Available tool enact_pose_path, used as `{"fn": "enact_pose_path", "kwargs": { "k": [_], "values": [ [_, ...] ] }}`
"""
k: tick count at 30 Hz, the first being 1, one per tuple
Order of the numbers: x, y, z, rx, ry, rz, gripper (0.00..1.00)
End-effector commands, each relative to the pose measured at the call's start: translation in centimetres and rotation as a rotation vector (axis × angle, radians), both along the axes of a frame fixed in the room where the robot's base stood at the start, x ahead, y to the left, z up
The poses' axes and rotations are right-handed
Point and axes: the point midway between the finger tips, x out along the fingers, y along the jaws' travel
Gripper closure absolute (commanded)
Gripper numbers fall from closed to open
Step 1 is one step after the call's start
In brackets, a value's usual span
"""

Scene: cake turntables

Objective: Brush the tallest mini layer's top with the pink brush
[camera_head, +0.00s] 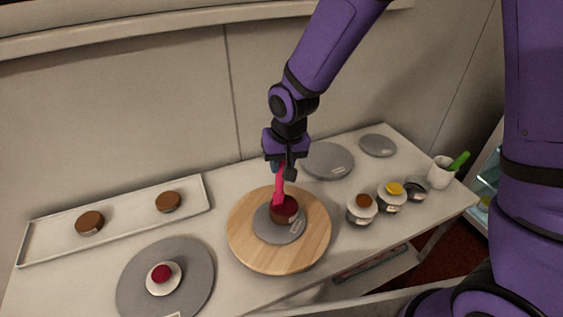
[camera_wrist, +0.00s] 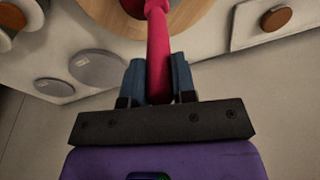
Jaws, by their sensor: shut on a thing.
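My gripper (camera_head: 284,171) is above the wooden turntable (camera_head: 246,247), shut on the pink brush (camera_head: 279,186). In the wrist view the pink brush (camera_wrist: 158,50) stands between my gripper's two blue fingers (camera_wrist: 159,75). In the head view the brush points down at a brown layer with a dark red top (camera_head: 288,208). This layer sits on a grey disc (camera_head: 272,235) on the wooden turntable. The brush's lower end overlaps the layer's top; I cannot tell whether it touches. Two brown layers (camera_head: 89,222) (camera_head: 168,201) lie on a white tray (camera_head: 127,227) at the left.
A grey turntable (camera_head: 136,289) at front left bears a white disc with a dark red top (camera_head: 163,275). Cups with brown (camera_head: 362,203) and yellow (camera_head: 393,190) contents stand at right, near a white holder (camera_head: 440,173) with a green handle (camera_head: 459,161). Grey discs (camera_head: 328,160) (camera_head: 378,145) lie behind.

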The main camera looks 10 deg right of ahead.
Motion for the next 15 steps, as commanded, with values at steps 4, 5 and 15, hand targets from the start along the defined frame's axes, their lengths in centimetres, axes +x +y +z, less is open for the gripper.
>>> {"fn": "enact_pose_path", "kwargs": {
  "k": [4, 5, 15],
  "values": [
    [0.0, 0.0, -0.11, 0.0, 0.0, 0.0, 1.0],
    [0.0, 0.0, -0.14, 0.0, 0.0, 0.0, 1.0],
    [0.0, 0.02, -0.59, 0.0, 0.0, 0.0, 1.0]
  ]
}}
